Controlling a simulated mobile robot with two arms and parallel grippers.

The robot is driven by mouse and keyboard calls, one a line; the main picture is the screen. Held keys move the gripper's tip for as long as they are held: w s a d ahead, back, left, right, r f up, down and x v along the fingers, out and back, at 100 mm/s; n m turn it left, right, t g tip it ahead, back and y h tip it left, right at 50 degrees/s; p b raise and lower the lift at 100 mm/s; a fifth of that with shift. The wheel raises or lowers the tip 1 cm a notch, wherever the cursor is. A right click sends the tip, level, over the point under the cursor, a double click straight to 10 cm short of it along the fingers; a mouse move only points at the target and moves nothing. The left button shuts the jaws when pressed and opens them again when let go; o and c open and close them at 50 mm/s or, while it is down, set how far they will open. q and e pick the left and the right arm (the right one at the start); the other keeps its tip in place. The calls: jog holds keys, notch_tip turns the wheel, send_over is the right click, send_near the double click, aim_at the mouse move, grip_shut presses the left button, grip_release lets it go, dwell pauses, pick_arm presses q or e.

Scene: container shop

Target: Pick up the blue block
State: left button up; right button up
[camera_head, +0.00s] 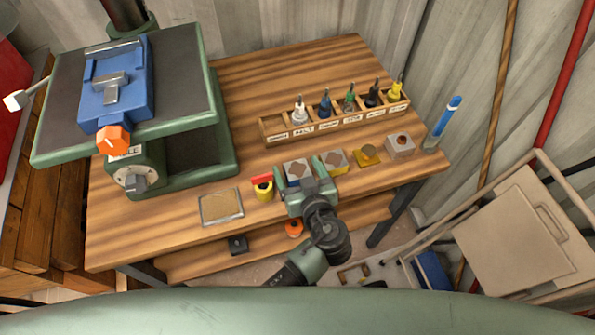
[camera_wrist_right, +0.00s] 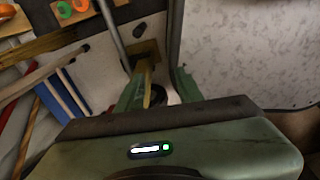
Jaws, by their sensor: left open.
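The blue block (camera_head: 297,171) stands near the front edge of the wooden workbench, with a grey, brown-marked top and blue showing on its side. My left gripper (camera_head: 301,167) is open, with one finger on each side of the block. I cannot tell whether the fingers touch it. The gripper body hides the block's near lower part. My right gripper (camera_wrist_right: 158,92) shows only in its wrist view, with its two green fingers apart and nothing clearly held between them.
A yellow block (camera_head: 333,161) stands close to the right of my left gripper. A small yellow item (camera_head: 263,190) is close on its left. A wooden rack (camera_head: 275,130) of several tools stands behind. The green machine (camera_head: 215,160) fills the bench's left side.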

pick_arm(q)
jog(key=c, duration=1.7)
jog(key=shift+r, duration=0.15)
grip_shut()
